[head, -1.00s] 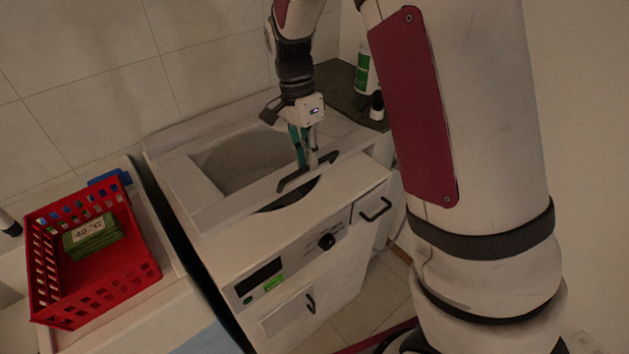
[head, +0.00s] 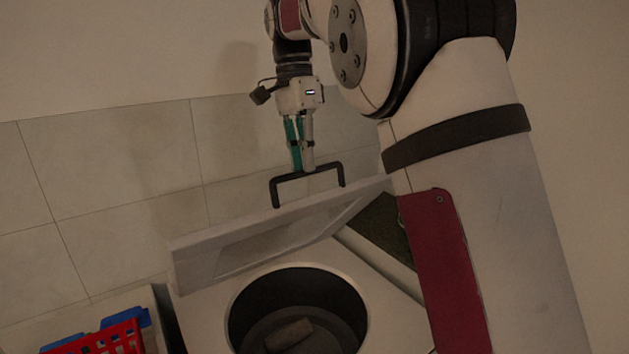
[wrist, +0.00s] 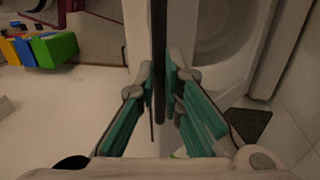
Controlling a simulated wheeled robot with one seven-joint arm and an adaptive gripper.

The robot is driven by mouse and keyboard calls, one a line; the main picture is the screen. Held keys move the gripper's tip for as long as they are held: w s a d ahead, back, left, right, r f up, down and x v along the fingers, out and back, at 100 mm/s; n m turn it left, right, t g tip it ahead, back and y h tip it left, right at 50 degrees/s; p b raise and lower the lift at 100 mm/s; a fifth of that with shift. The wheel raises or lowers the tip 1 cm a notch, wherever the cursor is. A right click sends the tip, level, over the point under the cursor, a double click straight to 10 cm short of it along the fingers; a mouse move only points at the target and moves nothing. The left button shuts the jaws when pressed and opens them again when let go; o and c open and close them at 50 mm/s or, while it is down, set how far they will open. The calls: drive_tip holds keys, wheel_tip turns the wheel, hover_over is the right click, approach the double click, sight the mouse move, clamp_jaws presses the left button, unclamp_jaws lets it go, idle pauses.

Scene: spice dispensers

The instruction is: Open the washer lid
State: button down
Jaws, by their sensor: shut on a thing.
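The washer lid (head: 230,258) stands raised and tilted up at the back of the washer in the head view. Its black handle (head: 276,194) sticks up from the lid's upper edge. My gripper (head: 303,170) is shut on this handle from above, its fingertips at the middle of the bar. In the wrist view, the dark handle bar (wrist: 159,60) runs between the two fingers of my gripper (wrist: 159,82). The round drum opening (head: 245,310) is uncovered below the lid. A light, block-like item (head: 289,335) lies inside the drum.
A red basket (head: 115,340) stands at the lower left, with a blue item (head: 125,318) beside it. The tiled wall (head: 120,220) is close behind the lid. In the wrist view, coloured boxes (wrist: 45,50) show at upper left.

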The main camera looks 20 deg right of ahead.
drive_tip(key=shift+w+a+f+b, duration=0.15)
drive_tip(key=shift+w+a, duration=0.1)
drive_tip(key=shift+w, duration=0.3)
drive_tip(key=shift+w+a+f+b, duration=0.1)
drive_tip(key=shift+w+a, duration=0.15)
drive_tip(key=shift+w, duration=0.3)
drive_tip(key=shift+w+a+f+b, duration=0.15)
drive_tip(key=shift+w+a, duration=0.1)
drive_tip(key=shift+w, duration=0.3)
drive_tip(key=c, duration=1.4)
unclamp_jaws()
drive_tip(key=shift+w+a+f, duration=0.1)
drive_tip(key=shift+w+f, duration=0.05)
drive_tip(key=shift+w, duration=0.2)
drive_tip(key=shift+c, duration=0.2)
drive_tip(key=shift+s, duration=0.1)
drive_tip(key=shift+c, duration=0.5)
drive_tip(key=shift+s, duration=0.15)
